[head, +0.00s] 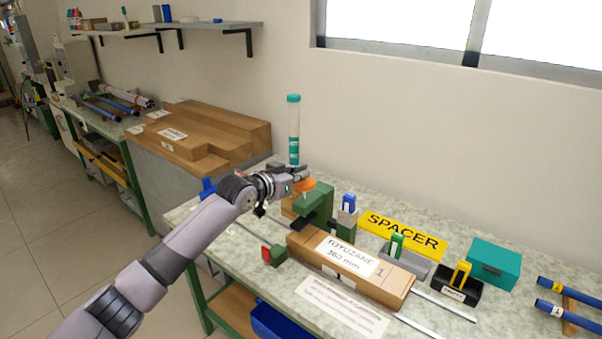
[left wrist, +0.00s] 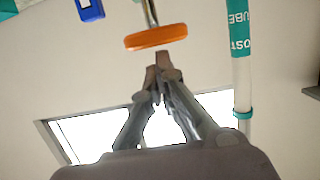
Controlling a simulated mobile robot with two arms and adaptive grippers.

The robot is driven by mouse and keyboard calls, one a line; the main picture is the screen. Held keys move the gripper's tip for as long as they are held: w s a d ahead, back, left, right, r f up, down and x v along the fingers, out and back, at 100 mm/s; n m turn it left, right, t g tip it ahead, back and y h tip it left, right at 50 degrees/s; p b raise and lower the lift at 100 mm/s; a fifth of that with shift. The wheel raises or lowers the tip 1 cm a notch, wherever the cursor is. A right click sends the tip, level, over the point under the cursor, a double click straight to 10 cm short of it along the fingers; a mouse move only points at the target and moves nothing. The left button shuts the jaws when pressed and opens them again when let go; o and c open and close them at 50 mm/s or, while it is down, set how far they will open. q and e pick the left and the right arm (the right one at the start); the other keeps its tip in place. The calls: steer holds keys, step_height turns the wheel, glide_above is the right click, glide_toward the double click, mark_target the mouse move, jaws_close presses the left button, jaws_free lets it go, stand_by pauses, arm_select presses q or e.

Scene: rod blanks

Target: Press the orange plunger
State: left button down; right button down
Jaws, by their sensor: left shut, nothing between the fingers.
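The orange plunger (head: 304,185) is a small orange cap above the green fixture (head: 318,200) on the bench. In the left wrist view the plunger (left wrist: 156,37) is an orange disc on a metal stem. My left gripper (head: 300,172) is at the plunger, partly covering it in the head view. In the left wrist view the closed fingertips (left wrist: 162,62) are close to the disc's edge, with nothing between them. I cannot tell whether they touch it. My right gripper is not in view.
A clear tube with a teal cap (head: 293,130) stands just behind my left gripper. A cardboard box (head: 395,290), a yellow SPACER sign (head: 402,232), small holders and a teal box (head: 494,262) occupy the bench. Stacked brown boxes (head: 215,135) stand at the left.

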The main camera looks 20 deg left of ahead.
mark_target(301, 189)
arm_select(q)
steer(key=shift+f, duration=0.15)
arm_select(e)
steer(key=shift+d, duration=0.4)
